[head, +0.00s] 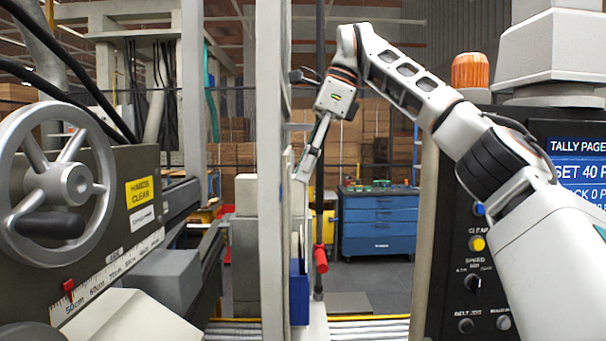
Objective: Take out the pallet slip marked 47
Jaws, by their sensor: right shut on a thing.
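My right gripper (302,175) reaches in from the right, with its fingers pointing down beside the pale upright post (272,150). It is shut on a thin pale sheet, apparently a pallet slip, seen nearly edge-on and mostly hidden by the fingers and post. A narrow blue holder (299,298) is below the fingertips, on the right side of the post. I cannot tell whether the slip's lower end is still inside the holder. No number 47 can be read from here. My left gripper is not in view.
A grey handwheel (62,185) and a machine with a centimetre scale stand at left. A black control panel (470,270) with knobs and a blue tally display (578,170) stands at right. A red handle (321,259) hangs close to the holder. A blue tool cabinet (378,222) is behind.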

